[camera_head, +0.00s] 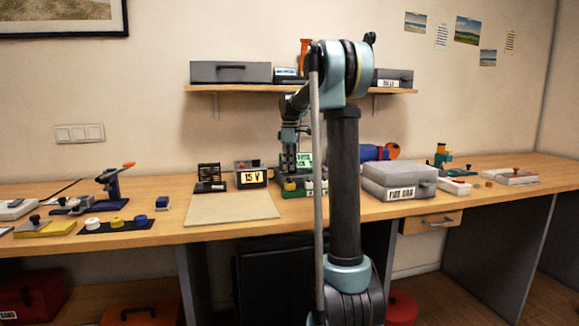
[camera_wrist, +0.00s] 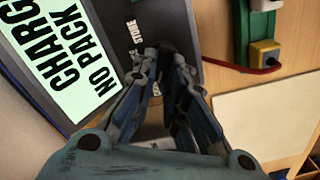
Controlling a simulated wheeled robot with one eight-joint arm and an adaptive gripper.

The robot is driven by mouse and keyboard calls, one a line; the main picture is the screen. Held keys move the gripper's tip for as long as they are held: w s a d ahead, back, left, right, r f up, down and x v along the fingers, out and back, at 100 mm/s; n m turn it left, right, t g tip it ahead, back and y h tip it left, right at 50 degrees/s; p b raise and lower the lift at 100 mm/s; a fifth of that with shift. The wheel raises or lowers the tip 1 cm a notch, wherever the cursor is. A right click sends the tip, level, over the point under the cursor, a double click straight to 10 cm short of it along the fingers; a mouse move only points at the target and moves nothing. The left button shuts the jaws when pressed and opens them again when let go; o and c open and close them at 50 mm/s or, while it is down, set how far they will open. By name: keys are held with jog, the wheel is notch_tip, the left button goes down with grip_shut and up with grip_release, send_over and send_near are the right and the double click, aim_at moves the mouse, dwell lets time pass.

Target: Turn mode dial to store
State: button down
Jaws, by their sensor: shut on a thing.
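The charger (camera_wrist: 120,14) fills the upper left of the wrist view. It has a dark face and a pale green screen (camera_wrist: 62,50) reading "CHARG…" and "NO PACK". A white "STORE" label (camera_wrist: 133,38) shows beside the mode dial. The dial is largely hidden between my fingertips, so I cannot tell where it points. My gripper (camera_wrist: 168,62) is shut on the dial, its fingers reaching to the dark face. In the head view the lit screen (camera_head: 304,160) shows behind my arm, with my gripper (camera_head: 289,165) in front of the unit.
A green block with a yellow-and-grey plug (camera_wrist: 264,54) and red wire lies right of the charger in the wrist view. A pale mat (camera_head: 225,208) lies left of it. A grey case (camera_head: 400,175) stands to the right. A shelf (camera_head: 240,88) hangs above.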

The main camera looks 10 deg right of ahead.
jog(key=shift+w+m, duration=0.15)
jog(key=shift+m, duration=0.15)
jog(key=m, duration=0.6)
jog(key=shift+w+d, duration=0.25)
jog(key=shift+d, duration=0.05)
jog(key=m, duration=0.6)
jog(key=shift+w+d+m, duration=0.1)
jog(key=shift+d+m, duration=0.15)
jog(key=shift+m, duration=0.15)
jog(key=m, duration=0.5)
jog(key=shift+d, duration=0.25)
jog(key=m, duration=0.5)
jog(key=shift+s+d, duration=0.15)
jog(key=shift+s, duration=0.1)
jog(key=shift+m, duration=0.4)
jog(key=c, duration=1.6)
grip_release()
